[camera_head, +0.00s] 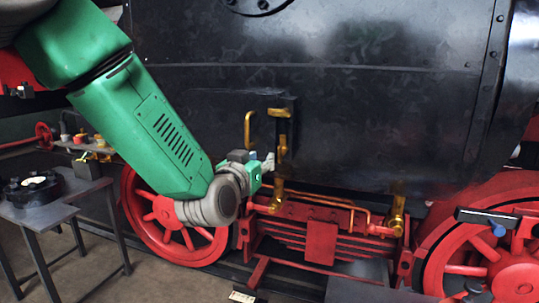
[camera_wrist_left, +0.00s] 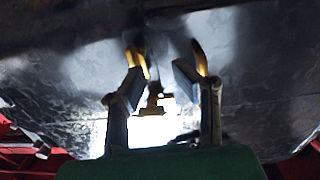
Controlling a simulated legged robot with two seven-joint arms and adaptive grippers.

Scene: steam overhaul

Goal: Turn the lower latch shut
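My left gripper (camera_head: 270,161) is at the black boiler side, beside the brass latch fittings. Its two fingers (camera_wrist_left: 158,85) stand apart in the left wrist view, with a brass piece (camera_wrist_left: 154,98) showing between them; I cannot tell whether they touch it. In the head view, an upper brass latch (camera_head: 279,113) sits on a small dark hatch, with a brass bar (camera_head: 282,147) below it. A curved brass handle (camera_head: 248,130) is left of it. Which piece is the lower latch is unclear; the gripper may partly hide it. My right gripper does not show.
Another brass valve (camera_head: 397,212) is to the right. Red wheels (camera_head: 157,221) flank the frame. A dark side table (camera_head: 75,204) stands at the left; open floor lies before it.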

